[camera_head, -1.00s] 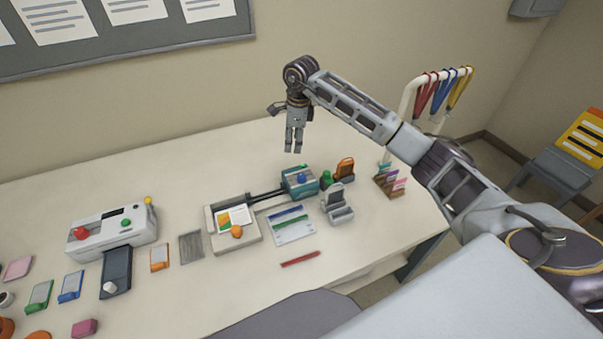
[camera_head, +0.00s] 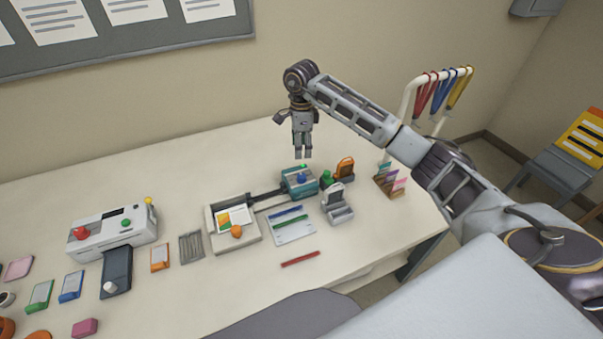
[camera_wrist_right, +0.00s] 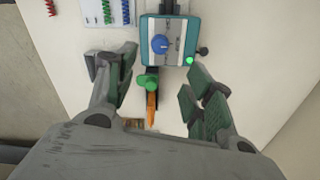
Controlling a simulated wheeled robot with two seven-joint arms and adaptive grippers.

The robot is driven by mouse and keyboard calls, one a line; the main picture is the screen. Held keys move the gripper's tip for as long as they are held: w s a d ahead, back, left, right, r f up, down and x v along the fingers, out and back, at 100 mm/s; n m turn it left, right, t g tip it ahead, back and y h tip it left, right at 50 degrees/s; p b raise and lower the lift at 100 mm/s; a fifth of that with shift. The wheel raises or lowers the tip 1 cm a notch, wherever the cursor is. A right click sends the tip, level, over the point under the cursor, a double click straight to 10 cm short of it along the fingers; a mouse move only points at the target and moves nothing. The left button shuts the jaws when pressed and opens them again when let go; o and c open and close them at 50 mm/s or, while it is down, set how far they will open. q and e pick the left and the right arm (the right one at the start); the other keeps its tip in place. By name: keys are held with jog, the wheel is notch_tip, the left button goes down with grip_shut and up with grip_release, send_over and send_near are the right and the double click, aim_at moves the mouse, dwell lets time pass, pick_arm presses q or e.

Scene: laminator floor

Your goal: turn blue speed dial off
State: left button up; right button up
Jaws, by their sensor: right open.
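The blue speed dial (camera_head: 301,178) sits on top of a teal and grey machine (camera_head: 299,187) at the back of the table. In the right wrist view the dial (camera_wrist_right: 160,44) is a round blue knob with a pale mark, and a lit green lamp (camera_wrist_right: 189,60) is at the machine's corner. My right gripper (camera_head: 302,156) points down just above and behind the machine. Its fingers (camera_wrist_right: 160,90) are open and empty, apart from the dial, which lies beyond the fingertips in the wrist view. My left gripper is not in view.
A green object (camera_head: 327,178) and an orange-brown holder (camera_head: 345,169) stand right of the machine. A grey device (camera_head: 339,211) is in front of them. A tray with a printed sheet (camera_head: 217,242) lies to the left. A white laminator (camera_head: 112,234) stands farther left.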

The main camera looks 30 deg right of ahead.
aim_at(302, 175)
jog(key=shift+f+p, duration=1.2)
jog(key=shift+f, duration=5.2)
jog(key=c, duration=1)
jog(key=shift+c, duration=0.2)
